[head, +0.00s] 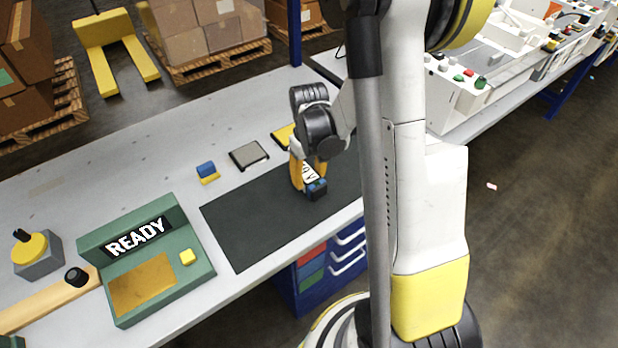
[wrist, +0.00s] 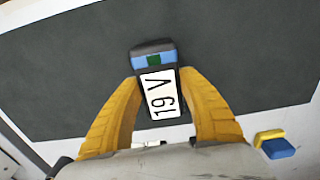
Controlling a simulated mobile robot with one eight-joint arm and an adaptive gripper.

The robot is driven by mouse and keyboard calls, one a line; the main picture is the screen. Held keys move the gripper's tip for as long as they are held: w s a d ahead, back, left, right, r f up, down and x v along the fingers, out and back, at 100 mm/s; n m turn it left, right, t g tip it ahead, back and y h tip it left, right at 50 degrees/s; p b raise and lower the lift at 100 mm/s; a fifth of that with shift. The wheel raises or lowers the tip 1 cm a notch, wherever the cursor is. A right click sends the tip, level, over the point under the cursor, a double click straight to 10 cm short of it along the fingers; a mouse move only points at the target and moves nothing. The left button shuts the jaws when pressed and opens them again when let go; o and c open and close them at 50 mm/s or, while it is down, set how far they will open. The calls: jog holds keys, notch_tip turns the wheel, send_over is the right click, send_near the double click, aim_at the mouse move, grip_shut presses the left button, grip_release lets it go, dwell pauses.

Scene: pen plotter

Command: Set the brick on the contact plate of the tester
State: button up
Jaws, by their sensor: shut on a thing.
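The brick (head: 316,189) is a dark block with a blue end and a white label; the label reads 19 V in the wrist view (wrist: 158,92). My gripper (head: 307,178) is shut on it, with orange fingers on both sides in the wrist view (wrist: 157,78). The brick is over the dark mat (head: 255,222); I cannot tell whether it touches it. The green tester (head: 203,262) stands to the left on the bench, its display reading READY. Its brass-coloured contact plate (head: 142,285) is bare, with a yellow button (head: 187,257) beside it.
A small blue-and-yellow block (head: 206,170) and a grey plate (head: 249,155) lie behind the mat. A yellow piece (head: 284,135) is partly hidden by my arm. A grey block with a yellow disc (head: 37,262) stands left of the tester. The mat's left part is clear.

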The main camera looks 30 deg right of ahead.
aim_at(309, 175)
notch_tip(309, 175, up, 4)
jog(key=shift+r+p, duration=0.25)
jog(key=shift+p, duration=1)
jog(key=s+d+r+p, duration=0.3)
jog(key=s+d+r, duration=0.2)
jog(key=d, duration=0.5)
jog(key=shift+s+r+p, duration=0.15)
jog(key=shift+r+p, duration=0.25)
jog(key=shift+r, duration=0.35)
